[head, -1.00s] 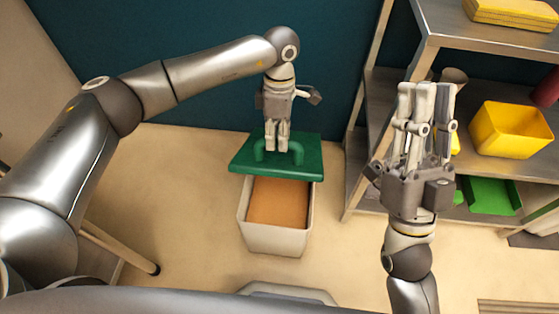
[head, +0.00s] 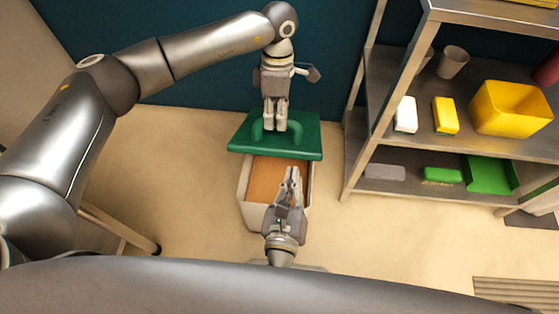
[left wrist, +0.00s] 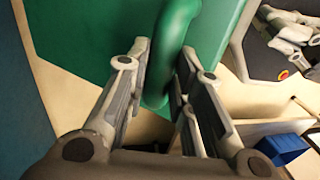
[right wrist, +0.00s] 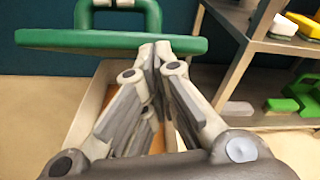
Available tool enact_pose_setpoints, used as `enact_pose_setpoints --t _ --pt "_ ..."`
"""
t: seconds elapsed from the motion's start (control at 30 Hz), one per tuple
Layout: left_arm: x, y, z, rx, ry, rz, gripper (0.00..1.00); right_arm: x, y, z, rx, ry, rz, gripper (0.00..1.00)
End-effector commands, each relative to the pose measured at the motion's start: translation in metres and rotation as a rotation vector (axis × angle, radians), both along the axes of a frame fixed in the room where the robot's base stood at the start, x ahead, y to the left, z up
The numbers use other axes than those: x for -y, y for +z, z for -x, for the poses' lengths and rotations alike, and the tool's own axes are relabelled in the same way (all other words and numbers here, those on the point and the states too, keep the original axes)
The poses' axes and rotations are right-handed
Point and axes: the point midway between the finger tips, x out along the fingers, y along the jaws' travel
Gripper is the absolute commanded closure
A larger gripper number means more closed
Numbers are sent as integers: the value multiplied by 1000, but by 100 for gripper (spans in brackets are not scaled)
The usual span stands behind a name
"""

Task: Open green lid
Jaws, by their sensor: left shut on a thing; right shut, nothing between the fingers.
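The green lid (head: 300,142) is held up at the back of the light-coloured bin (head: 256,216), with orange-brown contents showing in front of it. My left gripper (head: 275,128) is shut on the lid's arched handle (left wrist: 176,50). My right gripper (head: 293,172) is shut and empty, over the bin's opening just in front of the lid. In the right wrist view its fingertips (right wrist: 156,48) reach close to the lid's near edge (right wrist: 90,40); I cannot tell whether they touch. The lid hides the bin's far part.
A metal shelf (head: 400,138) stands at the right with a yellow bin (head: 510,108), a cup (head: 453,62), a green block (head: 442,174) and a green dustpan-like tray (head: 488,175). A dark teal wall is close behind the lid. Floor left of the bin is clear.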

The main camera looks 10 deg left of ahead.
Motion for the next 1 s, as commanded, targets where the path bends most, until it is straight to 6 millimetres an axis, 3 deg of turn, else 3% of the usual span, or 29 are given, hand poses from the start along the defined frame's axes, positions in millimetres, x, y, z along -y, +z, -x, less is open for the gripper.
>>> enact_pose_setpoints --t 0.03,0.13,0.37,0.57,1.0 --pt "-2 -2 -1 4 4 -3 100 -11 -16 8 -51 3 -73 100" --pt "-2 -2 -1 4 4 -3 100 -26 -38 22 -129 0 -189 100" --pt "-2 -2 -2 4 5 -3 100 -41 -60 35 -208 -10 -300 100" --pt "-2 -2 -2 4 5 -3 100 -41 -68 13 -208 -11 -303 100" --pt "-2 -2 -2 5 5 -3 100 -41 -93 -60 -207 -10 -299 100"
